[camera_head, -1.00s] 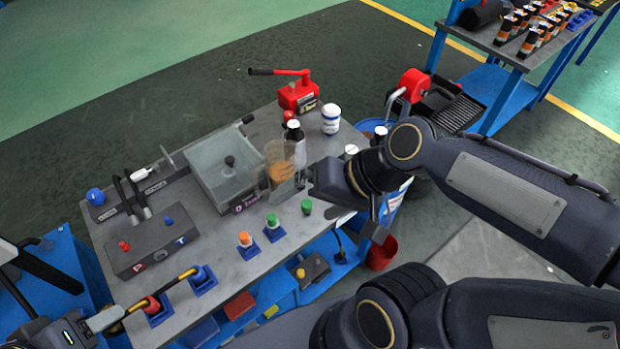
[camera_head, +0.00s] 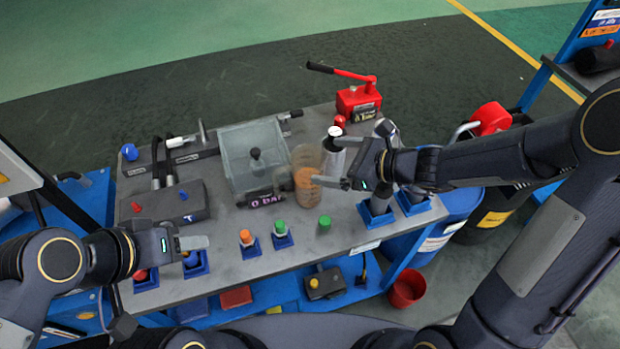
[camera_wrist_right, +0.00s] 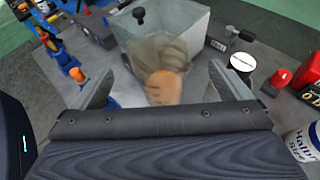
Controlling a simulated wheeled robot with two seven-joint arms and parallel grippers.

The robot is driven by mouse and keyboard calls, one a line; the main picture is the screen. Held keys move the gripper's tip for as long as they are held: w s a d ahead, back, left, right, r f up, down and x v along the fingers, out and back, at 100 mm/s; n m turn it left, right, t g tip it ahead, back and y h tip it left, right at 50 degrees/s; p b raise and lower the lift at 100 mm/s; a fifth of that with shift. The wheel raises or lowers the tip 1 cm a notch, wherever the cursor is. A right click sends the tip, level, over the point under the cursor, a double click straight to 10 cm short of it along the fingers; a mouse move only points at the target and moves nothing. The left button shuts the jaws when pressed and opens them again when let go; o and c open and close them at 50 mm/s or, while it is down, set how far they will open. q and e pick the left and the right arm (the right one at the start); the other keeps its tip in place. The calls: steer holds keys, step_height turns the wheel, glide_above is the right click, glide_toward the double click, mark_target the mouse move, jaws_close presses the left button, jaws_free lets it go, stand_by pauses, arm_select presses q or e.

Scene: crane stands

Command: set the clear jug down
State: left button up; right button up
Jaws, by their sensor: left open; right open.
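The clear jug (camera_head: 306,180), see-through with orange-brown contents low inside, appears to stand upright on the grey bench (camera_head: 345,232) just right of the clear tank (camera_head: 252,150). My right gripper (camera_head: 334,163) is open at its right side. In the right wrist view the jug (camera_wrist_right: 160,75) lies ahead, between the spread fingers (camera_wrist_right: 160,88); contact cannot be told. My left gripper (camera_head: 196,243) is open and empty-looking above the front left of the bench, by a blue holder (camera_head: 197,268).
A red hand pump (camera_head: 358,101) is at the back. Green-capped (camera_head: 280,228) and orange-capped (camera_head: 246,238) pieces stand in blue holders near the front edge. A red bucket (camera_head: 407,287) is below.

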mark_target(324, 167)
step_height(324, 167, down, 3)
steer(key=shift+r, duration=0.1)
steer(key=shift+w+a, duration=0.3)
steer(key=shift+a, duration=0.3)
steer(key=x, duration=0.6)
steer(key=c, duration=1.5)
steer(key=shift+o, duration=0.2)
